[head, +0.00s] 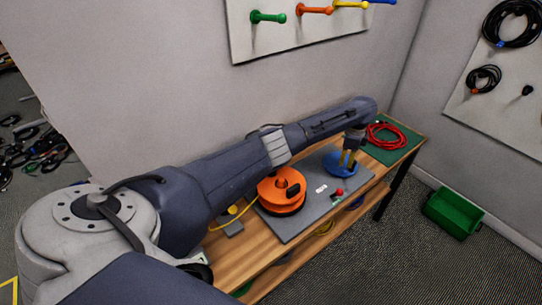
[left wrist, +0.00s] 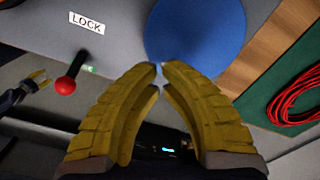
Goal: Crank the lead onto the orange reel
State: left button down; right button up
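The orange reel (head: 283,188) sits on the grey board (head: 313,206), with a dark knob on its top. A yellow lead (head: 232,219) runs from its left side to a small grey block (head: 233,229). My left gripper (head: 349,157) is over the blue disc (head: 338,168), away from the orange reel. In the left wrist view its yellow fingertips (left wrist: 160,67) meet at the disc's edge (left wrist: 195,30), with nothing visible between them. A small dark gripper with yellow fingers, seemingly my right one (left wrist: 38,82), shows at the left edge; its opening is unclear.
A red-knobbed lever (head: 338,192) stands on the board near a LOCK label (left wrist: 86,22). A coiled red cable (head: 384,135) lies on a green mat (head: 408,148) at the right end of the bench. A green bin (head: 453,213) is on the floor.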

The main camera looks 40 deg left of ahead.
aim_at(343, 173)
pick_arm(q)
jog(key=shift+s+f, duration=0.2)
jog(key=shift+f, duration=1.35)
jog(key=shift+d, duration=0.1)
notch_tip(343, 173, up, 8)
jog(key=shift+w+f, duration=0.15)
jog(key=shift+f, duration=0.1)
